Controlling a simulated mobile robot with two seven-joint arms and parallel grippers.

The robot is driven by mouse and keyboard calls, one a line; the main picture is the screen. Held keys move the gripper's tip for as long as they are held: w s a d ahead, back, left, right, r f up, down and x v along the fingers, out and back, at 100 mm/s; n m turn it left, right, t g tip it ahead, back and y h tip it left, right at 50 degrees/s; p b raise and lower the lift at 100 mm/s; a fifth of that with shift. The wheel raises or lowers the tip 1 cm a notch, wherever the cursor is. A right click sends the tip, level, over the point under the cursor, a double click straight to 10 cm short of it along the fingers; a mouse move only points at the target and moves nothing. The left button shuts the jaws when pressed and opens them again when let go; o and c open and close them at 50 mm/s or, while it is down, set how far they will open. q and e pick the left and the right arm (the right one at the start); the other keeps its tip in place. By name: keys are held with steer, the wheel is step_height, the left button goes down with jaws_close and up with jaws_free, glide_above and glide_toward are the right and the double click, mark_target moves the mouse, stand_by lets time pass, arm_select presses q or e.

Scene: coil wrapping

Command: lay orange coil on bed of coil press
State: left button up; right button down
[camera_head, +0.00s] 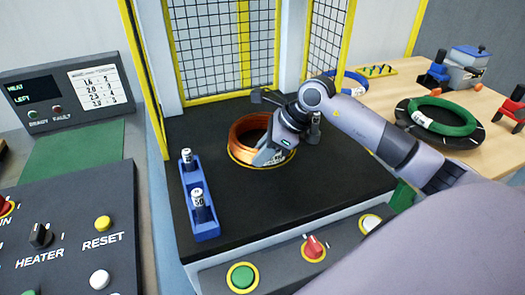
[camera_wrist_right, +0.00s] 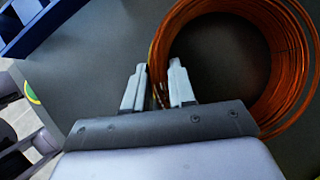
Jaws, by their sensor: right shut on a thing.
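The orange coil (camera_head: 248,128) is at the middle of the black bed (camera_head: 325,205) of the coil press, over a yellow ring marking that shows along its front edge. It looks flat and level; I cannot tell whether it fully rests on the bed. My right gripper (camera_head: 268,153) comes in from the right and is shut on the coil's near side, hiding part of it. In the right wrist view the coil (camera_wrist_right: 290,85) fills the upper right, and its wound side passes between the two fingertips (camera_wrist_right: 162,80). My left gripper is not in view.
A blue rack (camera_head: 205,231) with labelled cylinders stands on the bed's left. Mesh guards with yellow frames (camera_head: 245,45) close the back. A green coil (camera_head: 442,117) lies on a dark round stand on the wooden table at right. Control panels (camera_head: 70,235) are at left.

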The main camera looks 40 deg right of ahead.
steer(key=shift+w+r, duration=0.1)
steer(key=shift+r, duration=0.05)
steer(key=c, duration=0.9)
jaws_free()
steer(key=shift+c, duration=0.2)
steer(key=v, duration=1.2)
steer(key=shift+b, duration=0.4)
